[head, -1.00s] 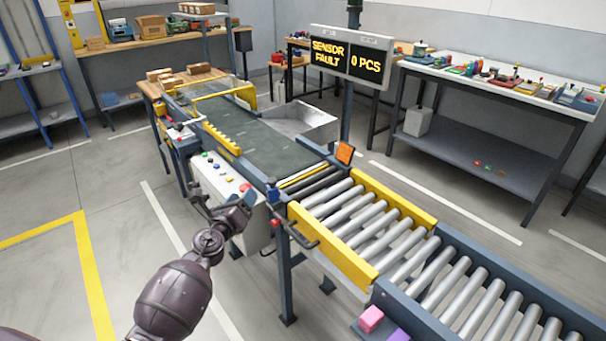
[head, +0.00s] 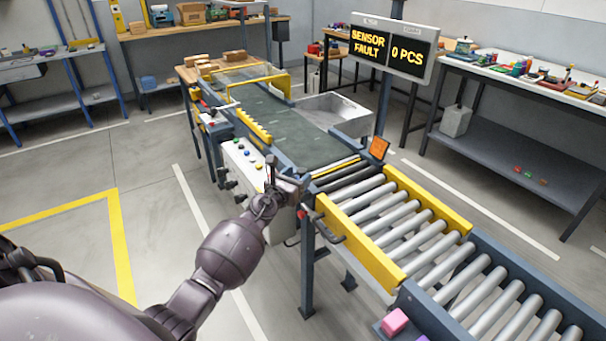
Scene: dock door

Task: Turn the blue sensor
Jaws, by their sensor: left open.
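My left gripper (head: 286,180) is at the near edge of the conveyor, where the dark belt (head: 285,130) meets the rollers. It is open, with its fingers beside the sensor's spot on the frame. The blue sensor is mostly hidden by the gripper, and I cannot tell whether they touch or which way the sensor faces. An orange reflector plate (head: 379,148) stands across the belt from there. The display board (head: 391,49) reads "SENSOR FAULT" and "0 PCS". My right gripper is not in view.
A control panel (head: 240,158) with coloured buttons is just left of the gripper. A black handle (head: 328,230) and yellow side rail (head: 362,243) are close on the right. A grey bin (head: 340,113) stands behind the belt. Floor in front is clear.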

